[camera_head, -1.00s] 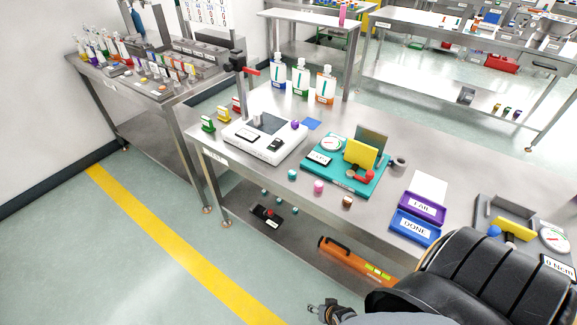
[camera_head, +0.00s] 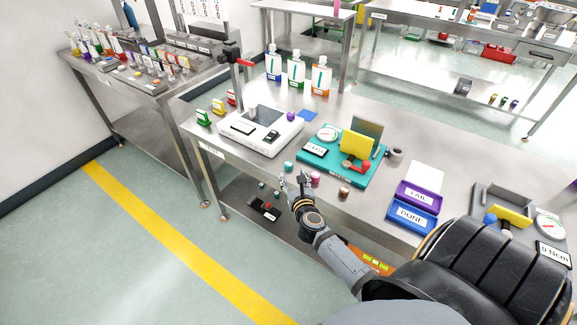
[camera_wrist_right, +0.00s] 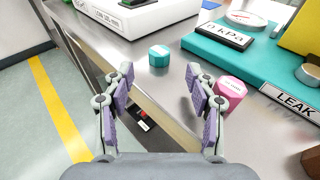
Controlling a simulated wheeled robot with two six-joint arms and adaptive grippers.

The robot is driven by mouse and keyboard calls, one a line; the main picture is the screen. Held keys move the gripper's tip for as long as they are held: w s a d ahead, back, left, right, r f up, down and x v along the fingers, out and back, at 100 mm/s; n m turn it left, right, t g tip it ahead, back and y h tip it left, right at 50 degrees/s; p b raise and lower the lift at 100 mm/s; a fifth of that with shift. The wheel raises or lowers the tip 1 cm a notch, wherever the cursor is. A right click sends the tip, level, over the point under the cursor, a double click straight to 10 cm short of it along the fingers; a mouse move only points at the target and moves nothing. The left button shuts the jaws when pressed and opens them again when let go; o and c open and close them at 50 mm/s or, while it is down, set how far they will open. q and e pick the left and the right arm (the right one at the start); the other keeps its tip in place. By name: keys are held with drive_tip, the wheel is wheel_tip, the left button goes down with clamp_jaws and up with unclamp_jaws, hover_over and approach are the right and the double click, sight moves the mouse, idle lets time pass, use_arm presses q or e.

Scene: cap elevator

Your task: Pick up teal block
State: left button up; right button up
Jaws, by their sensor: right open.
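The teal block (camera_head: 288,166) is a small teal cylinder-like piece on the steel table near its front edge. My left gripper is not in view.
A pink block (camera_wrist_right: 230,93) stands close by the right finger. A brown block (camera_head: 344,192) is further right. The white device (camera_head: 258,132) is behind left, the teal leak tester base (camera_head: 312,160) behind right. Purple and blue trays (camera_head: 411,217) lie to the right.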

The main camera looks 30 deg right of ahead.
sight(289, 167)
drive_tip(key=x, duration=0.7)
drive_tip(key=shift+a+f, duration=0.1)
drive_tip(key=shift+f, duration=0.15)
drive_tip(key=shift+s+r, duration=0.1)
drive_tip(key=shift+s, duration=0.05)
drive_tip(key=shift+c, duration=1.1)
clamp_jaws()
